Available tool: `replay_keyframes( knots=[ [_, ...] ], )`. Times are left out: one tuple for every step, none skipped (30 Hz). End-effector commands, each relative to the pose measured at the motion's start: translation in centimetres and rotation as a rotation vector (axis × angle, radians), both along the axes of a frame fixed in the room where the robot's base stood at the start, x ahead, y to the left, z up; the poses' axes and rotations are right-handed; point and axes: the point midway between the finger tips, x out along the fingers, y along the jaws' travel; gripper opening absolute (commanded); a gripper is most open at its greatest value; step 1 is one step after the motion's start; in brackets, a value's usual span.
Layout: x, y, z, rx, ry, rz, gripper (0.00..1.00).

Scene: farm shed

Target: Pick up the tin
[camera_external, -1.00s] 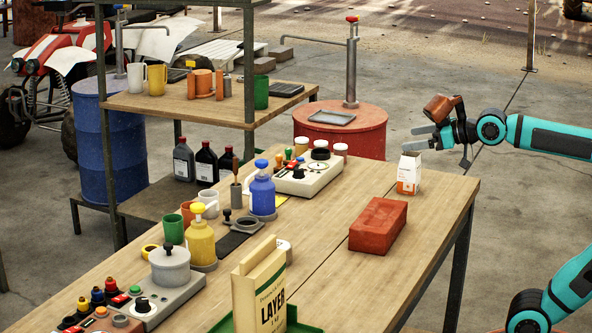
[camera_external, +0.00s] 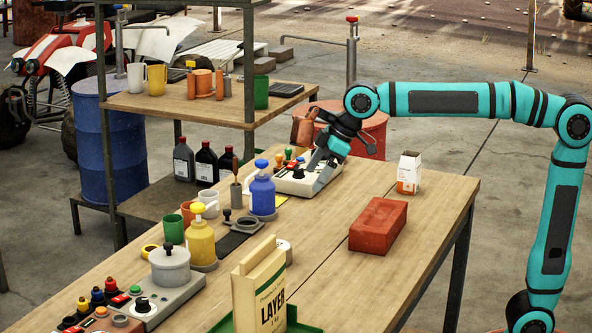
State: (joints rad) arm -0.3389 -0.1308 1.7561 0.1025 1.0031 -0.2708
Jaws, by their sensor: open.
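My gripper (camera_external: 318,161) is open, its grey fingers pointing down and to the left over the far control box (camera_external: 304,182). I see nothing between the fingers. A short, pale, round container that looks like a tin (camera_external: 285,248) stands on the workbench, partly hidden behind the paper feed bag (camera_external: 262,292). Small lidded jars stood behind the far control box; my gripper and wrist now cover that spot. I cannot tell which of these is the tin.
The blue bottle (camera_external: 262,192) and yellow bottle (camera_external: 201,240) stand left of my gripper. A red brick (camera_external: 378,226) and a small white-and-orange carton (camera_external: 409,174) are on the right of the workbench (camera_external: 345,275). A shelf (camera_external: 190,108) rises behind.

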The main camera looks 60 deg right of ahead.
Motion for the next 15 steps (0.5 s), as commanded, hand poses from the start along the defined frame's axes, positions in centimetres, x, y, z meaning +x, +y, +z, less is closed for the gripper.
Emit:
replay_keyframes(
  knots=[
    [0.7, 1.2, -0.6, -0.011, 0.031, 0.022, 0.93],
    [1.0, 1.8, -0.8, -0.017, 0.046, 0.034, 0.93],
    [1.3, 2.4, -1.1, -0.024, 0.065, 0.047, 0.93],
    [1.5, 2.8, -1.3, -0.029, 0.077, 0.057, 0.93],
    [1.7, 3.2, -1.5, -0.034, 0.089, 0.064, 0.93],
    [1.9, 3.6, -1.7, -0.038, 0.1, 0.074, 0.93],
    [2.0, 3.8, -1.8, -0.041, 0.107, 0.079, 0.93],
    [2.1, 4.0, -1.9, -0.044, 0.114, 0.083, 0.93],
    [2.2, 4.3, -2.1, -0.046, 0.119, 0.088, 0.93],
    [2.2, 4.4, -2.2, -0.047, 0.122, 0.09, 0.93],
    [2.3, 4.5, -2.3, -0.048, 0.123, 0.091, 0.93],
    [2.4, 4.6, -2.6, -0.049, 0.126, 0.092, 0.93],
    [2.5, 4.7, -2.9, -0.049, 0.127, 0.093, 0.93],
    [2.6, 4.7, -3.3, -0.049, 0.128, 0.093, 0.93],
    [2.7, 4.9, -3.9, -0.049, 0.128, 0.092, 0.93]
  ],
)
